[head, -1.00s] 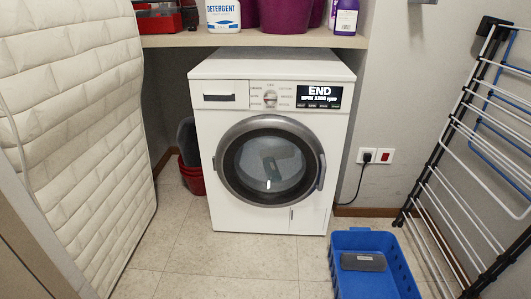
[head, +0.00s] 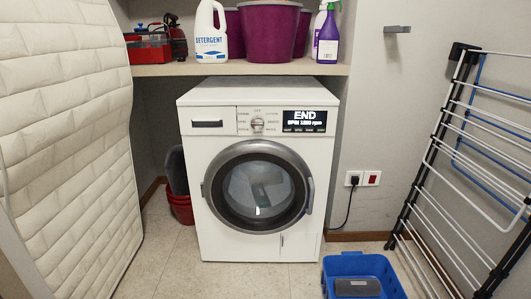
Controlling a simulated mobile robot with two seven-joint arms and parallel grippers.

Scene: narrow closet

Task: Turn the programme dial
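A white washing machine (head: 214,235) stands under a shelf in the middle of the head view. Its round programme dial (head: 257,124) is at the centre of the top panel, with small labels around it. The display (head: 304,121) to the right of the dial reads "END" with a line on rpm below it. The round door (head: 258,189) is shut, and something grey shows behind its glass. Neither of my grippers is in view.
A blue basket (head: 343,265) with a grey object in it sits on the floor at front right. A black-and-white drying rack (head: 420,180) leans at right. A quilted mattress (head: 65,150) stands at left. The shelf (head: 200,71) holds detergent (head: 211,45) and purple containers.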

